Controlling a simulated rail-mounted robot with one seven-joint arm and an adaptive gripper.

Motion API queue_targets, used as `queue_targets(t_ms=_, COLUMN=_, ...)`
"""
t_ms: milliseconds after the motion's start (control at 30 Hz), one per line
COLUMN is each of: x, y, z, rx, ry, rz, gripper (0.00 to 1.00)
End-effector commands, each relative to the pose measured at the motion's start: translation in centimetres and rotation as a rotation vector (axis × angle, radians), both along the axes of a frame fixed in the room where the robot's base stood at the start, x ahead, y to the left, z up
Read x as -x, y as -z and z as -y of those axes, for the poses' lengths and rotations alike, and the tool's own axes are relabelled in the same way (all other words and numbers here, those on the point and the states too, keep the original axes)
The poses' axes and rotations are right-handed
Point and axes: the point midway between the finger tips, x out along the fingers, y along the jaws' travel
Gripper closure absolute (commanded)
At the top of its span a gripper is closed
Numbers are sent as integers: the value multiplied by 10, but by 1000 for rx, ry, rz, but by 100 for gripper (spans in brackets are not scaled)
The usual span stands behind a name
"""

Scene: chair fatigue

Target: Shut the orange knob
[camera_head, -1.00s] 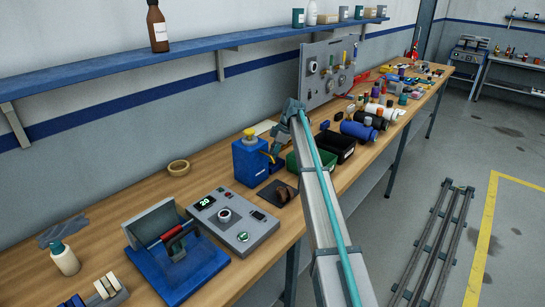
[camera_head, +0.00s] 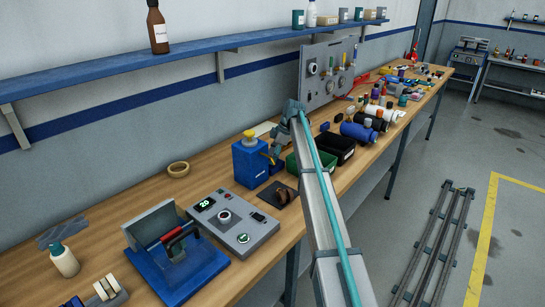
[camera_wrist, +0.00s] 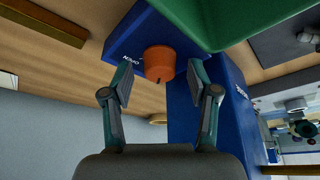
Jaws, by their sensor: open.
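My gripper (camera_wrist: 160,84) is open, one finger on each side of the knob, with a visible gap on both sides in the picture. I cannot tell how far the fingertips are from it in depth. In the head view, the blue unit (camera_head: 248,164) stands on the bench with a yellow top, and my gripper (camera_head: 273,153) is at its right side. The orange knob cannot be made out there.
A green bin (camera_head: 297,163) and a black bin (camera_head: 335,148) stand right of the blue unit; green also fills the wrist view's top. A grey control box (camera_head: 232,222) and a blue fixture (camera_head: 175,270) are nearer. A shelf (camera_head: 190,48) runs above the bench.

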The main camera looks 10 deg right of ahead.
Motion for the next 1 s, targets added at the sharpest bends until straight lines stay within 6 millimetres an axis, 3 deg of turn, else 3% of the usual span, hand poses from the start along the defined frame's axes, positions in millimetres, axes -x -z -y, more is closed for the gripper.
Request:
queue_targets(t_ms=167, x=0, y=-16, z=7, rx=0, ry=2, rz=1, gripper=40)
queue_targets(t_ms=600, x=2, y=-89, z=37, rx=0, ry=1, rz=2, gripper=40)
queue_targets(t_ms=800, x=3, y=-106, z=44, rx=0, ry=0, rz=0, gripper=40)
queue_targets(t_ms=1000, x=3, y=-110, z=45, rx=0, ry=0, rz=0, gripper=40)
